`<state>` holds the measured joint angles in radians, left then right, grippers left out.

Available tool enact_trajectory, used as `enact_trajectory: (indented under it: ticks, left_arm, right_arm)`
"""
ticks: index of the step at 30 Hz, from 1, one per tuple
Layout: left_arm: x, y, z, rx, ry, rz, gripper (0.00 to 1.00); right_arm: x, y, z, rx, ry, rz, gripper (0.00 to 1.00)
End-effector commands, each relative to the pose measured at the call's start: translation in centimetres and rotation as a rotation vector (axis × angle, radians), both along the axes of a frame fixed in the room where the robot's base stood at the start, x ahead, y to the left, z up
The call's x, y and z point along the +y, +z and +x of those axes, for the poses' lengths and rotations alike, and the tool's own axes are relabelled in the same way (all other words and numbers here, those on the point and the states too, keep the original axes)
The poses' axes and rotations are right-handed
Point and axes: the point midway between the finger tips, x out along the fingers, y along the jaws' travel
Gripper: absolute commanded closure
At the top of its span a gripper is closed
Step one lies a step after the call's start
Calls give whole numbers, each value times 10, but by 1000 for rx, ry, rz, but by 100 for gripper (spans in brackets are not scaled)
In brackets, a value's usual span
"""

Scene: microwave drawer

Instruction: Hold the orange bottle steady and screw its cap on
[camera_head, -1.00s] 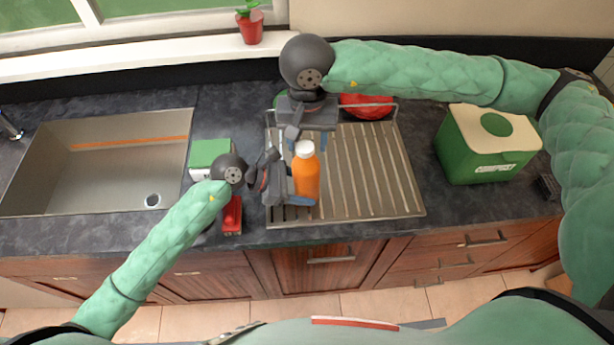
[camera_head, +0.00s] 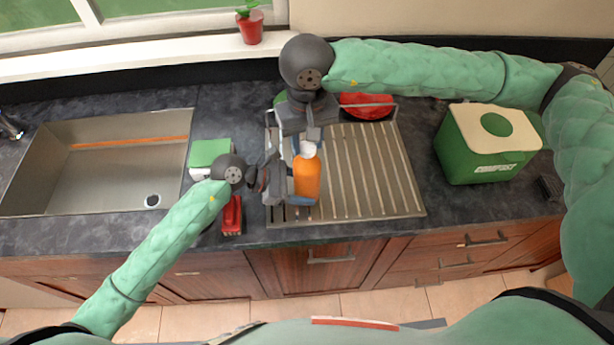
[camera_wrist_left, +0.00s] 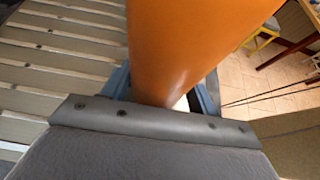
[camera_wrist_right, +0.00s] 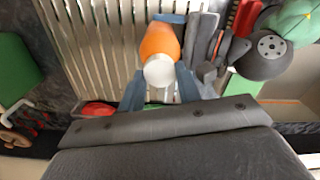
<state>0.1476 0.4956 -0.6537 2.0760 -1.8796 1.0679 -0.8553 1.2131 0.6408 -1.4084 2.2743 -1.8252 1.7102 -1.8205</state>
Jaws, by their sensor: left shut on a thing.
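The orange bottle (camera_head: 307,178) stands upright over the left part of the metal drying rack. It fills the middle of the left wrist view (camera_wrist_left: 195,45). My left gripper (camera_head: 290,188) is shut on the bottle's body from the left. The white cap (camera_head: 306,149) is at the bottle's top; it also shows in the right wrist view (camera_wrist_right: 159,71). Whether it is seated on the threads cannot be seen. My right gripper (camera_wrist_right: 160,88) is open at the cap from behind, with a finger on each side and small gaps visible.
The drying rack (camera_head: 375,175) spans the counter under the bottle. A sink (camera_head: 100,165) is at left, a green and white box (camera_head: 210,152) and a red object (camera_head: 232,215) beside my left wrist. A compost bin (camera_head: 485,150) stands at right. A red item (camera_head: 366,106) lies behind the rack.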

Motion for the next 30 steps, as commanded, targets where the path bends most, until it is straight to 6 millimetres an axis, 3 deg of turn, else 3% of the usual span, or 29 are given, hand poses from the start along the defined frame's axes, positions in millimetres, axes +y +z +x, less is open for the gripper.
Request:
enact_trajectory:
  ticks: [7, 15, 23, 30]
  left_arm:
    - [0, 0, 0, -2, -1, 0, 82]
    - [0, 0, 0, -2, -1, 0, 82]
    - [0, 0, -1, -1, -2, 0, 82]
    - [0, 0, -1, -1, -2, 0, 82]
  right_arm:
    - [-1, 0, 1, 0, -59, -2, 94]
    - [-1, 0, 1, -1, -326, -2, 94]
    - [-1, 0, 1, -1, -435, -2, 94]
    - [-1, 0, 2, -1, -665, 0, 94]
